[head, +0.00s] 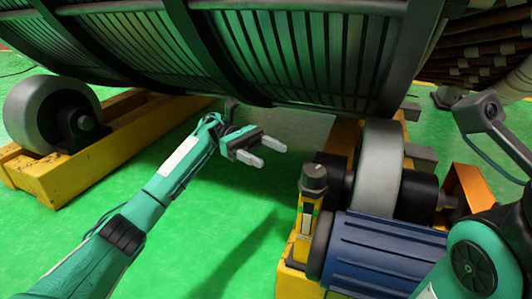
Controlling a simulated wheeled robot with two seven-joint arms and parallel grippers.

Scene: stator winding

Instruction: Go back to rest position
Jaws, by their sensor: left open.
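My left arm comes in from the lower left, and my left gripper (262,154) is near the middle of the head view, below the stator. Its two grey fingers are apart and nothing shows between them. Part of my right arm shows at the lower right edge; my right gripper is not in the picture. The large dark ribbed stator (300,50) fills the top of the view, above and behind the left gripper.
A yellow support with a grey roller (55,112) stands at the left. Another grey roller (379,165) and a blue ribbed motor (385,255) are at the right, on a yellow base. An orange bracket (470,187) is farther right. Green floor (220,235) is open between the supports.

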